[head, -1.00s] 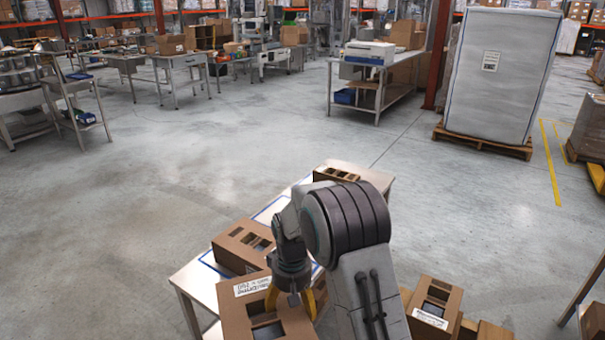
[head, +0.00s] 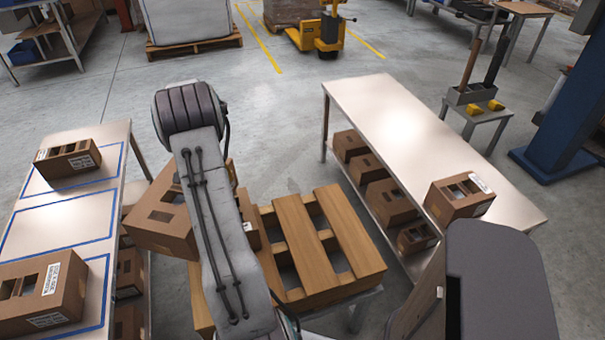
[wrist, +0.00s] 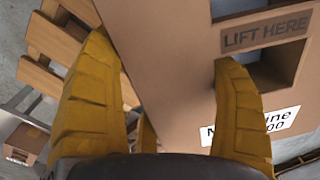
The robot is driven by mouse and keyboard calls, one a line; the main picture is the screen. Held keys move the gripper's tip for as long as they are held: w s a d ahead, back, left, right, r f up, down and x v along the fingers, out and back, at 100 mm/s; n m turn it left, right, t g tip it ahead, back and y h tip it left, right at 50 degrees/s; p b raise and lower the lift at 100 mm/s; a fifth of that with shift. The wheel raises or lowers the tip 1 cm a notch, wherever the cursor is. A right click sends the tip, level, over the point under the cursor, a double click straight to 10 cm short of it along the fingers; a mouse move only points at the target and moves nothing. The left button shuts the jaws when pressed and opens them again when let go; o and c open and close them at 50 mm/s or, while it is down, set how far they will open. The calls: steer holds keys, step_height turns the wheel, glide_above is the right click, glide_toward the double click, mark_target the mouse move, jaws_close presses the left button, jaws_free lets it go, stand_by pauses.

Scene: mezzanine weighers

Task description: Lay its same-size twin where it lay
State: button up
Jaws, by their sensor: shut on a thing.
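My gripper (wrist: 161,48) is shut on a brown cardboard box (wrist: 175,70). In the wrist view its yellow fingers lie on the box, beside an opening marked "LIFT HERE" and a white label. In the head view the held box (head: 160,218) is tilted between the outlined table and the pallet, and my arm hides part of it and the gripper. The table (head: 25,222) has blue outlines. One box (head: 68,163) lies at its far end and another (head: 42,293) at its near end. The middle outline is empty. A smaller-looking box (head: 460,196) sits on the right table (head: 390,115).
A wooden pallet (head: 325,235) stands between the two tables. Several boxes (head: 390,203) stand on the right table's lower shelf. A yellow pallet truck (head: 322,35) and a blue post (head: 565,120) are farther back. Most of the right tabletop is clear.

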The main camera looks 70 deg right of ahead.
steer(key=s+d+f+m, duration=0.1)
steer(key=s+d+m, duration=0.3)
steer(key=s, duration=0.4)
steer(key=s+d+f+m, duration=0.1)
steer(key=s+d+m, duration=0.2)
steer(key=s, duration=0.6)
steer(key=s+d+f+m+b, duration=0.1)
steer(key=s+d+m, duration=0.3)
steer(key=s+d, duration=0.3)
steer(key=shift+s+f+m, duration=0.15)
steer(key=shift+s+m, duration=0.15)
steer(key=shift+s, duration=0.55)
steer(key=shift+d, duration=0.1)
